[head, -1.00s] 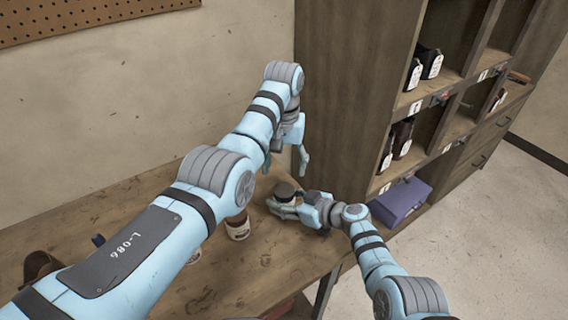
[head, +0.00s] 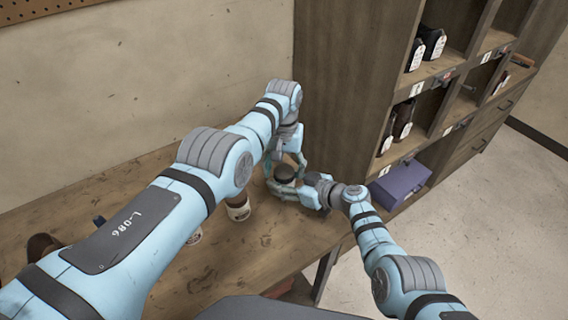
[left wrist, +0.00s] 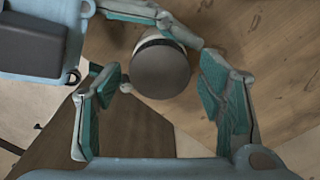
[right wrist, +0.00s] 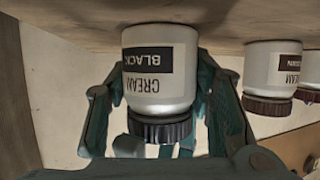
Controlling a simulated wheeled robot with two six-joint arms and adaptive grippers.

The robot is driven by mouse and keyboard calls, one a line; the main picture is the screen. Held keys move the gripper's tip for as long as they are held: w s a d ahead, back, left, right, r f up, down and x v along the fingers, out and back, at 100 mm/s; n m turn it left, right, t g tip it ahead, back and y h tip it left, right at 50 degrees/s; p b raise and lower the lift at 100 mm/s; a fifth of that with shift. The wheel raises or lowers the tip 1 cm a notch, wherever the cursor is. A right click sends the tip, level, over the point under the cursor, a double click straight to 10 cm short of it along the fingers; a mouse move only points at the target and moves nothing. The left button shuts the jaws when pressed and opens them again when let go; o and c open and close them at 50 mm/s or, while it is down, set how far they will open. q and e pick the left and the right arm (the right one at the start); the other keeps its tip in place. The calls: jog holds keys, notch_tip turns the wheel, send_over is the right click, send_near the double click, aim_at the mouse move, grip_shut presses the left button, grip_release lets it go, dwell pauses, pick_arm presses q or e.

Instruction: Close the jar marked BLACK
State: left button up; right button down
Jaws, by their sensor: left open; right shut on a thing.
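The jar marked BLACK shows in the right wrist view (right wrist: 160,65) as a white jar with a black label and a dark ribbed lid (right wrist: 160,130) on its mouth. How tight the lid sits I cannot tell. My right gripper (right wrist: 158,90) is shut around the jar's body, at the right end of the bench. In the head view the dark lid (head: 285,172) shows between my two grippers. My left gripper (left wrist: 164,75) is open above, its fingers on either side of the lid and apart from it.
Other white jars with brown lids stand beside it, one near in the right wrist view (right wrist: 273,68); one shows in the head view (head: 238,209). A wooden shelf unit (head: 345,90) stands close on the right, with a purple box (head: 400,183). The wooden bench (head: 265,235) has free room in front.

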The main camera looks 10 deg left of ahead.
pick_arm(q)
jog(key=c, duration=1.2)
jog(key=o, duration=1.4)
notch_tip(320, 180, up, 12)
